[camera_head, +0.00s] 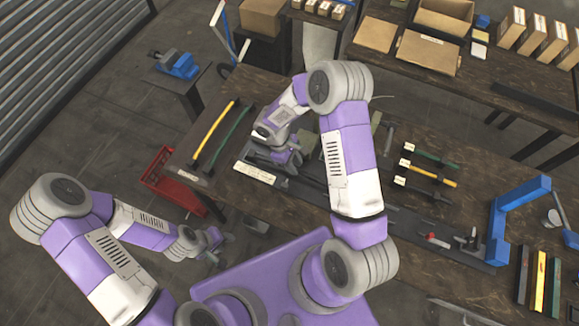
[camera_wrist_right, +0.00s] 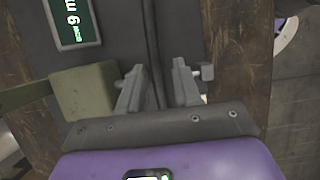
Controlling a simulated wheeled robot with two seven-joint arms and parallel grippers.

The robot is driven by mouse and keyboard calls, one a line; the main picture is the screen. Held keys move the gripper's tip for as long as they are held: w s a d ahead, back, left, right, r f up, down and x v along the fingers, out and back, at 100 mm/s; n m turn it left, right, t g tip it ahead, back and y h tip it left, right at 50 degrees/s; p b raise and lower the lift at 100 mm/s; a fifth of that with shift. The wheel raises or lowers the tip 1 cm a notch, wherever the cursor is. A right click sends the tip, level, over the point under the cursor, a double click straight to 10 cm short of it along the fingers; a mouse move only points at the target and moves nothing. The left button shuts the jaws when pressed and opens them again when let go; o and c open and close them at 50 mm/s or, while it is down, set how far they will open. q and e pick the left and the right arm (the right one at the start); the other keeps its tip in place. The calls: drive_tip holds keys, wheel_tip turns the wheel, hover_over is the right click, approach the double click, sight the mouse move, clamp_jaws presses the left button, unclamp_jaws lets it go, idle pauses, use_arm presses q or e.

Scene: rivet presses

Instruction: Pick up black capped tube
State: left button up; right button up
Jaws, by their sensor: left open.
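A black tube (camera_head: 424,190) with a pale label at its left end lies on the right part of the bench. A yellow tube (camera_head: 438,178) and a dark green tube (camera_head: 436,158) lie behind it, roughly parallel. I cannot make out the caps clearly. My right gripper (camera_head: 291,158) is over the dark strip on the bench, well left of these tubes. In the right wrist view its fingers (camera_wrist_right: 158,92) are apart, with only a dark surface seen between them. My left gripper (camera_head: 217,243) is open and empty, low in front of the bench's near edge.
Another yellow tube (camera_head: 215,130) and green tube (camera_head: 234,137) lie at the bench's left. A blue frame (camera_head: 499,215) stands at the right, near a rack of coloured strips (camera_head: 538,284). A red tray (camera_head: 166,181) is left of the bench. Boxes (camera_head: 428,52) fill the rear table.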

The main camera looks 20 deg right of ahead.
drive_tip(key=shift+s+d+f, duration=0.1)
drive_tip(key=shift+s+f, duration=0.2)
drive_tip(key=shift+f, duration=0.15)
drive_tip(key=x, duration=0.1)
drive_tip(key=b+x, duration=0.2)
drive_tip(key=shift+w+f, duration=0.25)
drive_tip(key=shift+f, duration=0.25)
drive_tip(key=shift+s+f, duration=0.15)
drive_tip(key=shift+f, duration=0.1)
drive_tip(key=shift+r, duration=0.1)
clamp_jaws()
